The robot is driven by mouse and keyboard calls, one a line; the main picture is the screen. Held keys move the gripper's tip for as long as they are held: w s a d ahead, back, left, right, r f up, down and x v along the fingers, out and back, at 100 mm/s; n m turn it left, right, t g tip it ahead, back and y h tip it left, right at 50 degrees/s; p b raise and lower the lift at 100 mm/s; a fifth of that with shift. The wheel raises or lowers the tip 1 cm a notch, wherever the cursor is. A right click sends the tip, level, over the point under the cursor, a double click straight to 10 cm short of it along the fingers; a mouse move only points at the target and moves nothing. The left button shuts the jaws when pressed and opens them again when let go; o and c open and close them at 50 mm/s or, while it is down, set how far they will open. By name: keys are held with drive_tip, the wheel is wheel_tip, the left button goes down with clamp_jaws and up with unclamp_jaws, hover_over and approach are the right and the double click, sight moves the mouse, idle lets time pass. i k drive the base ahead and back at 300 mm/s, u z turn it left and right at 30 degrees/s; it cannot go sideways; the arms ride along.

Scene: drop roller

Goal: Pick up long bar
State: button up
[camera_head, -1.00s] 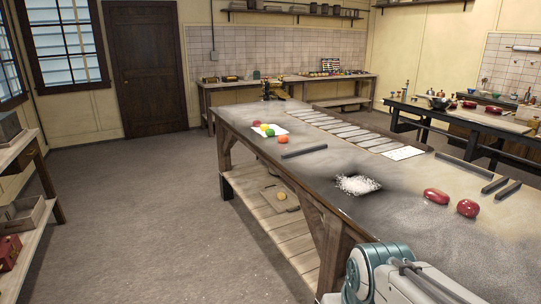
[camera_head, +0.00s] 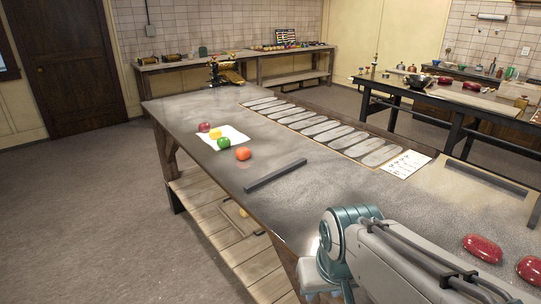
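A dark grey bar (camera_head: 275,175) lies flat on the long worktable (camera_head: 290,209), near its left edge and in front of the orange ball. A second dark bar (camera_head: 487,178) lies on the right part of the same table. I cannot tell for sure which of them the task means. My arm comes in from the bottom right, with its teal and white joint over the near part of the table and apart from both bars. My gripper's fingers do not show.
Several coloured balls (camera_head: 224,142) lie on and beside a white sheet (camera_head: 236,133). A row of grey oval plates (camera_head: 329,131) and a printed card (camera_head: 405,164) lie along the far edge. Two red rounded pieces (camera_head: 483,248) lie at the right. Floor at left is clear.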

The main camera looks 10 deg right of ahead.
sight(269, 178)
drive_tip(key=u, duration=0.05)
drive_tip(key=i, duration=0.1)
drive_tip(key=z, duration=0.1)
drive_tip(key=k, duration=0.5)
drive_tip(key=u, duration=0.9)
drive_tip(key=i, duration=3.2)
drive_tip(key=z, duration=2.9)
